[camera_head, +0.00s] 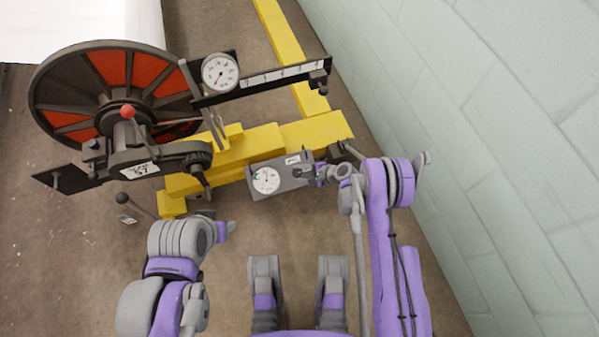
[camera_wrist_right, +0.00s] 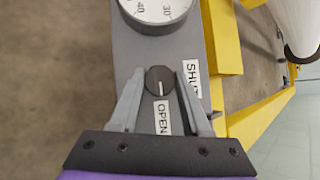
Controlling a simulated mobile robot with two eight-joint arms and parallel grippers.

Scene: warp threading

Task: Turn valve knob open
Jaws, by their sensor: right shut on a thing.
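The round dark valve knob (camera_wrist_right: 159,80) sits on a grey gauge panel (camera_wrist_right: 140,45) and carries a white pointer line. The line points toward the OPEN label (camera_wrist_right: 163,117); the SHUT label (camera_wrist_right: 191,78) is to the right. My right gripper (camera_wrist_right: 159,84) is shut on the knob, one finger on each side. In the head view, the panel (camera_head: 284,184) is near the centre and my right gripper (camera_head: 311,173) is at its right end, hiding the knob. My left arm comes in at lower left; its gripper (camera_head: 228,230) is small, and its jaws cannot be made out.
A large black and orange reel (camera_head: 82,78) stands at upper left. A dial gauge (camera_head: 220,72) and a dark beam (camera_head: 275,77) are above the panel. A yellow frame (camera_head: 262,143) runs behind it. A pale block wall (camera_head: 480,150) bounds the right side.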

